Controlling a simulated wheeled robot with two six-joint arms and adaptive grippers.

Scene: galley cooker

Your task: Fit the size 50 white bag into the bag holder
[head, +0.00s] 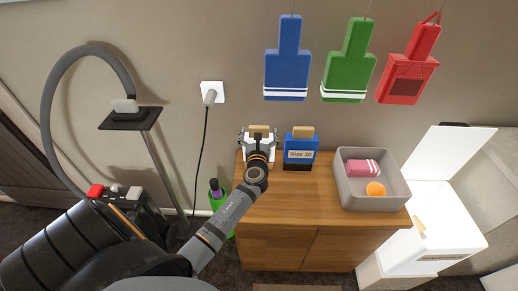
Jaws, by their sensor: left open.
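A white bag with a tan top piece (258,128) stands at the back left of the wooden cabinet top. My left gripper (259,146) is open in front of it, and its fingers overlap the bag in the picture. I cannot tell whether they touch it. The gripper hides most of the bag, and no size label can be read on it. A blue bag marked "Size 30" (301,153) stands just to its right, also with a tan top. No part is clearly recognisable as the bag holder. An open white box (452,220) with a raised lid is at the right. My right gripper is out of view.
A grey bin (376,196) with a pink striped item (361,167) and an orange ball (376,189) sits on the cabinet (300,205). Blue, green and red items hang above. A vacuum hose (46,105) and a wall plug (210,96) are left. The cabinet top's front middle is clear.

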